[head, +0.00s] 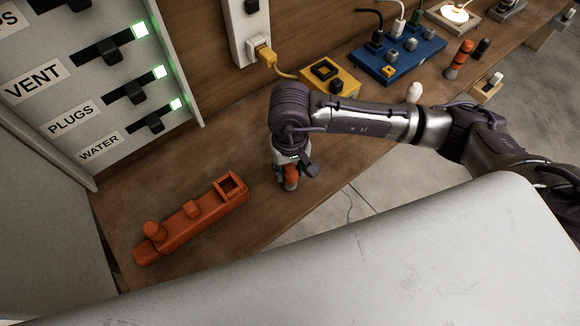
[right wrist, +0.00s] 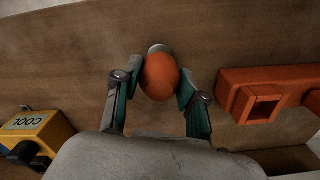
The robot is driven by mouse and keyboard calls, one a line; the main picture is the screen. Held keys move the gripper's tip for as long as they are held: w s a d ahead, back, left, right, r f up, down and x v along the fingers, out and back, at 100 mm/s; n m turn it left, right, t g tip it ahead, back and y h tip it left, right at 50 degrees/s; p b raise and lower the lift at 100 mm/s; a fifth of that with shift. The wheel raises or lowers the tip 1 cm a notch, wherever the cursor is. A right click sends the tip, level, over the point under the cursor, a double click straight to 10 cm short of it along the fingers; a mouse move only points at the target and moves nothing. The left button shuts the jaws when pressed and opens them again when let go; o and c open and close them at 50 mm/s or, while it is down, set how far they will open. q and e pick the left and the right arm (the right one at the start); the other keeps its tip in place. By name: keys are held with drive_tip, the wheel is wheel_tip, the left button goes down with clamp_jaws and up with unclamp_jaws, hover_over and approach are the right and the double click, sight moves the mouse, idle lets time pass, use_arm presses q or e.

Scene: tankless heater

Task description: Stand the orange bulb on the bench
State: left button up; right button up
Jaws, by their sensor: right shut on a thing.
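The orange bulb (right wrist: 160,76) is between the two fingers of my right gripper (right wrist: 158,88) in the right wrist view, with a grey end showing beyond it. In the head view the right gripper (head: 291,178) points down over the wooden bench (head: 285,215), shut on the orange bulb (head: 290,180). The bulb is low and close to the bench top; I cannot tell whether it touches. My left gripper is not in view.
A long orange fixture (head: 190,226) with a square socket lies left of the gripper. A yellow box (head: 330,77) and a blue board (head: 398,55) with plugs stand behind. A switch panel (head: 75,75) is at left. Bench around the bulb is clear.

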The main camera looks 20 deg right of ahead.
drive_tip(key=shift+f+b, duration=0.35)
drive_tip(key=o, duration=1.3)
wheel_tip(320, 180, up, 12)
